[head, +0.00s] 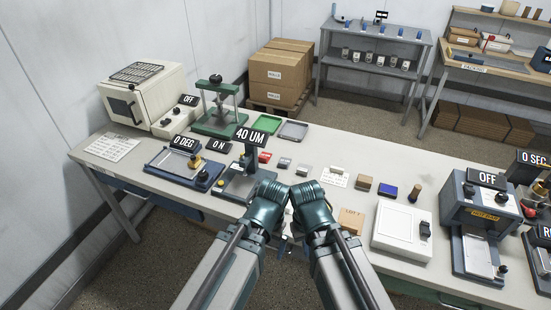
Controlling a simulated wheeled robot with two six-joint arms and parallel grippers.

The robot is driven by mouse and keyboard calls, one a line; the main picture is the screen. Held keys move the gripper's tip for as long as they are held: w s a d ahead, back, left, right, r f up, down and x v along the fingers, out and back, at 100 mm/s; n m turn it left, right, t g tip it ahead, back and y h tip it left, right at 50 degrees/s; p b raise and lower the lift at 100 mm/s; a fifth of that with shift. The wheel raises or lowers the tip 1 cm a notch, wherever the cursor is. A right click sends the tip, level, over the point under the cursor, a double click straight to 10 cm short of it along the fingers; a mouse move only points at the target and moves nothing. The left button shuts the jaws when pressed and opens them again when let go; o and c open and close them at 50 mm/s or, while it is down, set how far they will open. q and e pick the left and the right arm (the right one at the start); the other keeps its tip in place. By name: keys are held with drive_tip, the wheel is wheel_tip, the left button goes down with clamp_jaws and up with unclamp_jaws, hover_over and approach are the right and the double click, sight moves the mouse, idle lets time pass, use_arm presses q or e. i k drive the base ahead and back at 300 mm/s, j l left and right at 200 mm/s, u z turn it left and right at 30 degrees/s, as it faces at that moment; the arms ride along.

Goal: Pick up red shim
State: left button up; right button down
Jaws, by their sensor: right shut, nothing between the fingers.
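A small red piece, which looks like the red shim (264,157), lies on the table just right of the device labelled 40 UM (240,180). My two arms reach in from the bottom, with their teal wrists close together at the table's front edge. My right gripper (289,222) shows only in small part between the wrists; it is shut and empty. My left gripper is hidden behind its own arm. Both wrists are in front of the red piece and apart from it.
Several small blocks, including a grey one (284,163) and a blue one (388,191), line the table right of the red piece. Green (267,132) and grey (293,130) trays lie behind it. A white flat box (401,230) and a grey machine (480,205) stand at right.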

sight(264, 157)
drive_tip(key=j, duration=0.6)
drive_tip(key=k+j+z, duration=0.1)
drive_tip(key=j, duration=0.5)
drive_tip(key=j+z, duration=0.1)
drive_tip(key=z, duration=0.3)
drive_tip(key=j+z, duration=0.15)
drive_tip(key=z, duration=0.3)
drive_tip(key=j+z, duration=0.15)
drive_tip(key=z, duration=0.25)
drive_tip(key=j+z, duration=0.2)
drive_tip(key=j, duration=0.2)
drive_tip(key=k+j+z, duration=0.2)
drive_tip(key=j, duration=0.15)
drive_tip(key=j+z, duration=0.15)
drive_tip(key=j, duration=0.2)
drive_tip(key=k+j+z, duration=0.4)
drive_tip(key=j, duration=0.25)
drive_tip(key=k+j, duration=0.15)
drive_tip(key=j, duration=0.25)
drive_tip(key=k+j, duration=0.2)
drive_tip(key=j, duration=0.15)
drive_tip(key=k+j, duration=0.15)
drive_tip(key=j, duration=0.25)
drive_tip(key=i+j, duration=0.25)
drive_tip(key=i+z, duration=0.05)
drive_tip(key=i, duration=0.05)
